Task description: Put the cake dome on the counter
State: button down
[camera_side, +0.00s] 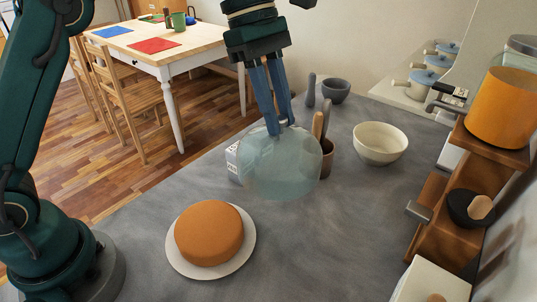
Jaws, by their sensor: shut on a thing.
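The cake dome (268,172) is a clear, bluish glass cover in the middle of the side view. My gripper (283,130) points down and is shut on the top of the dome. The dome looks held above the grey counter (310,245), though its exact height is hard to tell. A round orange-brown cake (209,232) sits uncovered on a white plate (243,258) to the lower left of the dome.
Behind the dome stand a brown utensil pot (327,158), a cream bowl (380,144) and a dark grey mortar (336,90). A wooden shelf (440,215) with jars lines the right. The counter's front middle is clear.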

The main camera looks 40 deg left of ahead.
jog(key=shift+w+a, duration=0.1)
jog(key=shift+w, duration=0.4)
jog(key=shift+d+f, duration=0.2)
jog(key=shift+f, duration=0.15)
jog(key=s+d+f, duration=0.1)
jog(key=d+f, duration=0.9)
jog(key=shift+s+d+f, duration=0.2)
jog(key=shift+d+f, duration=0.1)
jog(key=shift+d, duration=0.05)
jog(key=shift+f, duration=0.15)
jog(key=c, duration=0.7)
grip_release()
